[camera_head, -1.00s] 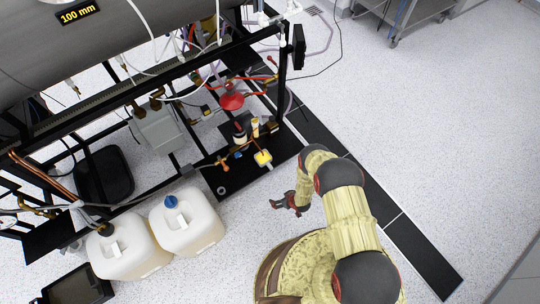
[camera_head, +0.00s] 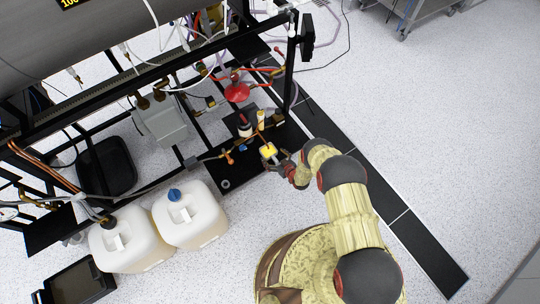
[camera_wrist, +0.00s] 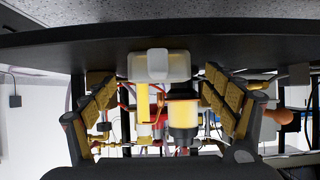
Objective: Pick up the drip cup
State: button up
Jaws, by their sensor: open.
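The drip cup appears to be the small pale, squarish cup with yellow in it (camera_head: 268,151), on the black base plate (camera_head: 240,178) of the rig. In the wrist view, which looks upside down, the translucent cup (camera_wrist: 158,66) with a pale front tab hangs against the dark plate, between my two finger pads. My gripper (camera_head: 281,162) is open, just right of the cup in the head view. Its padded fingers stand on either side of the cup in the wrist view (camera_wrist: 157,85), with gaps. Whether any finger touches it cannot be told.
Brass pipework and a red funnel-like part (camera_head: 237,92) are nearby. A black frame post (camera_head: 291,70) rises behind.

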aim_at(271, 154)
jog(key=b+x, duration=0.1)
jog(key=x, duration=0.2)
jog(key=c, duration=0.4)
jog(key=c, duration=1.1)
jog(key=shift+o, duration=0.2)
jog(key=shift+r, duration=0.3)
jog(key=shift+r+p, duration=0.15)
jog(key=shift+p, duration=0.3)
jog(key=s+d+p, duration=0.4)
jog(key=s+d, duration=0.6)
jog(key=s, duration=0.4)
jog(key=shift+s+p, duration=0.3)
jog(key=shift+s, duration=0.1)
jog(key=shift+d, duration=0.1)
